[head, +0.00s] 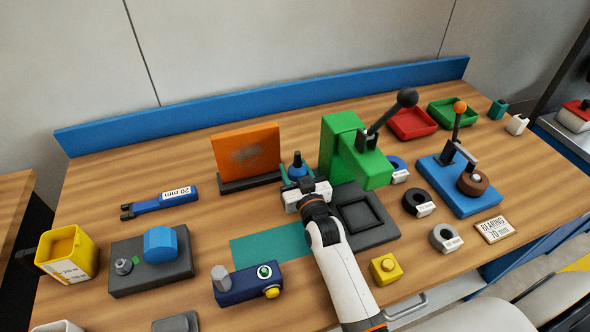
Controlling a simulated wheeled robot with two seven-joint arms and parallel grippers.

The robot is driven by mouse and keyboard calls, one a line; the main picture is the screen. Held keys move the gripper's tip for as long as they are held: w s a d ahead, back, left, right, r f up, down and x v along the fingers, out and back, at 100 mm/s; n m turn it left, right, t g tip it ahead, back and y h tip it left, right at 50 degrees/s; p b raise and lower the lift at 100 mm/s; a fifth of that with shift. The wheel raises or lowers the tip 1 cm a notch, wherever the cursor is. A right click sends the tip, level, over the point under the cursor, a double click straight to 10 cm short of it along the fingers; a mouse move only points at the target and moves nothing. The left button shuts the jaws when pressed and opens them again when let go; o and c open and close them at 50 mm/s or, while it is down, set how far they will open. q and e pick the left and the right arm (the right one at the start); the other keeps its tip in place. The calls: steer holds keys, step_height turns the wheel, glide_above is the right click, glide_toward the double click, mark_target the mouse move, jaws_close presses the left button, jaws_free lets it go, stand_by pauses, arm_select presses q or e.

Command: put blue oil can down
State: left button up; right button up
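The blue oil can (297,170), with a dark pointed spout, is upright near the middle of the bench, in front of the orange panel's right end. My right gripper (297,176) has its fingers on both sides of the can and appears shut on it. The gripper body hides the can's lower part, so I cannot tell whether its base touches the bench. A flat teal mat (262,247) lies to the front left of the gripper. My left gripper is not in view.
An orange panel (246,150) stands behind left. A green lever press (345,145) with a dark base plate (378,236) stands close on the right. A navy button box (240,285) is in front.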

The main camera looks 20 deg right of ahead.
steer(key=o, duration=0.3)
